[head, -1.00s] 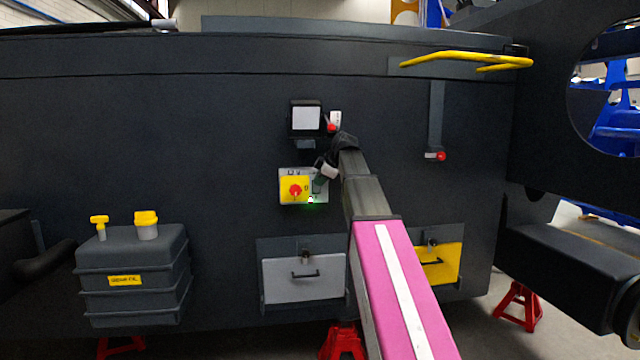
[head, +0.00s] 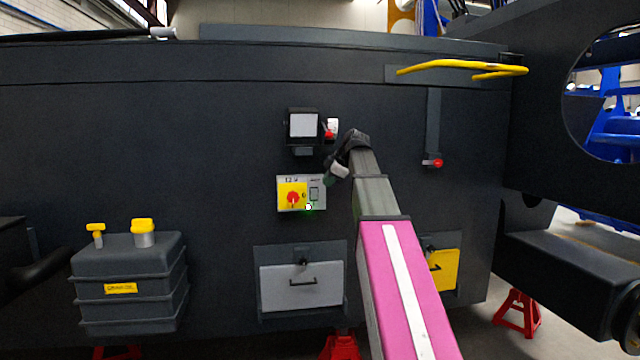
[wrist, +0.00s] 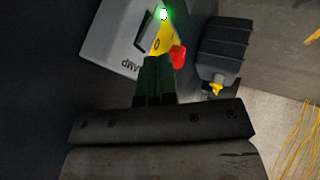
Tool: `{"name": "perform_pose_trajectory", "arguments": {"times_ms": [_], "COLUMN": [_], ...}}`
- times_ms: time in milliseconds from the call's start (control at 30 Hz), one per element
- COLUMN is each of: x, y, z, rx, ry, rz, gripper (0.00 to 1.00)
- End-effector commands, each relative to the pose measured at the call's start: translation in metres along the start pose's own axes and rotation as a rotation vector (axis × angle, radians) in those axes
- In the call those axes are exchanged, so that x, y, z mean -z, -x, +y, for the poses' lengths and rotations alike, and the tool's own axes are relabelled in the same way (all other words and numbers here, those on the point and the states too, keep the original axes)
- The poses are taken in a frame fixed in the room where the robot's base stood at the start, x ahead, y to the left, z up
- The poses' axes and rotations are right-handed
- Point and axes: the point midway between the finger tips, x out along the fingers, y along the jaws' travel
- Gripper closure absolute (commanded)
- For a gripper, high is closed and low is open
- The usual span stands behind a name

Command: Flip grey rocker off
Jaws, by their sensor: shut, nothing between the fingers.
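The grey rocker (head: 314,194) sits on the right, light-grey part of a small switch panel (head: 320,204) on the dark chassis wall. It also shows in the wrist view (wrist: 144,32), near the lettering "LAMP"; its tilt is hard to tell. A small green light (head: 308,208) glows at the panel's lower edge and also shows in the wrist view (wrist: 163,14). My gripper (head: 329,181) is shut and empty, just up and right of the rocker, seemingly off the panel. In the wrist view its dark green fingers (wrist: 156,60) point toward the panel.
A red rotary knob (head: 293,199) on a yellow plate sits left of the rocker. A grey-faced box (head: 303,125) with a red-tipped part is above. A grey drawer (head: 300,287) is below, and a ribbed tank (head: 130,285) stands lower left.

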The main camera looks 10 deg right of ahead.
Motion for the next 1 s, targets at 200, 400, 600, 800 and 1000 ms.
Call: {"name": "perform_pose_trajectory", "arguments": {"times_ms": [200,400,600,800,1000], "x": [-0.027,-0.043,-0.048,-0.049,-0.050], "y": [0.030,0.047,0.054,0.054,0.050], "z": [-0.028,-0.042,-0.047,-0.047,-0.049], "rx": [-0.002,-0.001,0.001,0.001,0.004], "ry": [-0.001,0.000,0.001,0.001,-0.009], "rz": [-0.002,0.000,0.000,0.000,-0.002], "gripper": [1.00,1.00,1.00,1.00,1.00]}}
